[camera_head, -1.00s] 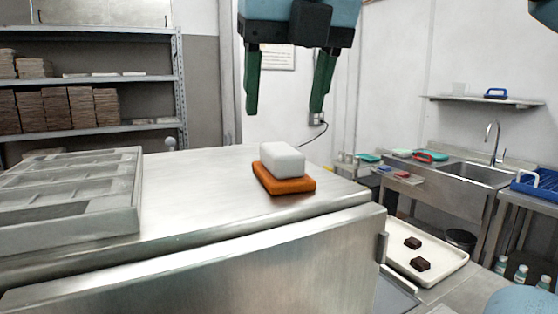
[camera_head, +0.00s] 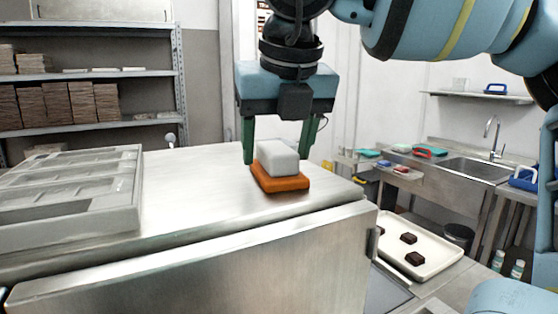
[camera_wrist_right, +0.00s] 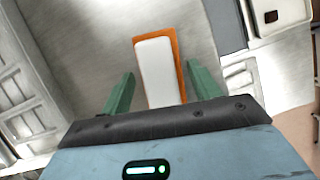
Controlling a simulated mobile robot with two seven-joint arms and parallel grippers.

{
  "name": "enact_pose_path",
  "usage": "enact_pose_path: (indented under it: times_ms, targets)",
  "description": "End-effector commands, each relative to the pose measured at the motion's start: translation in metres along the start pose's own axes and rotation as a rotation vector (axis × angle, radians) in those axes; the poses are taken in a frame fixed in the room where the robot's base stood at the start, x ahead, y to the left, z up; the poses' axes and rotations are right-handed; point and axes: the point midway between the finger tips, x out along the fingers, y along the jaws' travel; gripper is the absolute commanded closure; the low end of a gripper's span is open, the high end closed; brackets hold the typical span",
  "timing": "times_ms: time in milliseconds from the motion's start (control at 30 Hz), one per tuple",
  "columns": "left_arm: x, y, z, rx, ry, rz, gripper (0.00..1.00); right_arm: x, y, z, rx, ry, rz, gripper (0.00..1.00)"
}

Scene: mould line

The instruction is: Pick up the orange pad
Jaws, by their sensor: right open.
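The orange pad (camera_head: 281,184) lies flat on the steel top, near its right end. A white block (camera_head: 278,159) rests on top of the pad and covers most of it. In the right wrist view, an orange rim (camera_wrist_right: 181,72) shows around the white block (camera_wrist_right: 155,72). My right gripper (camera_head: 277,158) is open and points down, with its green fingers on either side of the block and pad, apart from them in the wrist view. Whether the fingertips are level with the pad cannot be told. My left gripper is not in view.
A grey mould tray (camera_head: 128,200) stands on the steel top (camera_head: 200,200) at the left. A white tray (camera_head: 445,252) with dark pieces sits lower at the right, near a sink (camera_head: 480,168). The steel between mould tray and pad is clear.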

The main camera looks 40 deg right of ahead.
Motion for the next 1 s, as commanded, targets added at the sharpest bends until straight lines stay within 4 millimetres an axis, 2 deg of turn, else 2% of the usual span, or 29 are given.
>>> enact_pose_path:
  times_ms: [267,633,1000]
  targets:
    - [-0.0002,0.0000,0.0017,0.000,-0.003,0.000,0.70,0.0034,0.0002,-0.0001,-0.001,-0.001,-0.001,0.38]
    - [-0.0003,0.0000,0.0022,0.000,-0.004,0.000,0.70,0.0031,0.0002,-0.0001,-0.001,-0.001,-0.001,0.87]
    - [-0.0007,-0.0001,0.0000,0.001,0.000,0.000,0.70,0.0004,-0.0018,0.0002,0.000,-0.002,0.000,0.87]
